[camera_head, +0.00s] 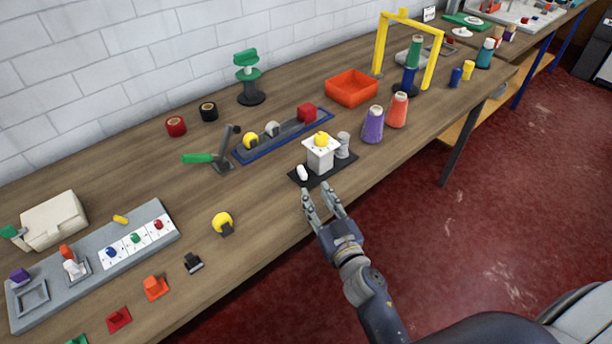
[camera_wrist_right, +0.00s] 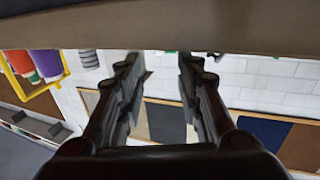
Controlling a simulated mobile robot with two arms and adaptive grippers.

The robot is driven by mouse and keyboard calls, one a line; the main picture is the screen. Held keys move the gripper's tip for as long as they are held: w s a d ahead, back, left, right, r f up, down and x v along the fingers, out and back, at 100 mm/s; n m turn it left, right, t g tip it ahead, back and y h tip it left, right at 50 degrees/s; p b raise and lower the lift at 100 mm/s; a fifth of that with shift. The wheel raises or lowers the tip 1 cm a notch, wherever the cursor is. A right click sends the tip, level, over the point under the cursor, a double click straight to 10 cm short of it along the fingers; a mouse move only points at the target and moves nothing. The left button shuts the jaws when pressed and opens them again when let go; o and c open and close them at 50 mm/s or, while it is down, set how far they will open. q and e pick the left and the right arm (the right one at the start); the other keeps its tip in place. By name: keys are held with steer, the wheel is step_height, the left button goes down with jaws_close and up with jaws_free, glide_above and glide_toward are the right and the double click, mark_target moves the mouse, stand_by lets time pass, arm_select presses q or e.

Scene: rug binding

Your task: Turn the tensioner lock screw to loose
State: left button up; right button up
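A white block with a yellow knob (camera_head: 321,138) on top stands on a small black plate (camera_head: 311,177) near the table's front edge. The knob looks like the tensioner lock screw, but its setting is too small to read. A small white piece (camera_head: 302,173) and a grey ribbed cylinder (camera_head: 343,145) stand on either side of the block. My right gripper (camera_head: 317,189) is just in front of the plate, open and empty, apart from the knob. In the right wrist view its fingers (camera_wrist_right: 160,65) are spread with nothing between them; the knob does not show there. My left gripper is not in view.
Purple (camera_head: 373,125) and coral (camera_head: 397,110) thread cones stand right of the block. A blue-based rail (camera_head: 285,135) with a red block lies behind it, and a lever with green handle (camera_head: 205,158) is to the left. An orange bin (camera_head: 351,89) stands farther back.

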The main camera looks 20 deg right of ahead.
mark_target(305, 175)
steer(key=w, duration=0.7)
steer(key=shift+w+a, duration=0.1)
steer(key=shift+w, duration=0.3)
jaws_close()
steer(key=shift+p, duration=0.3)
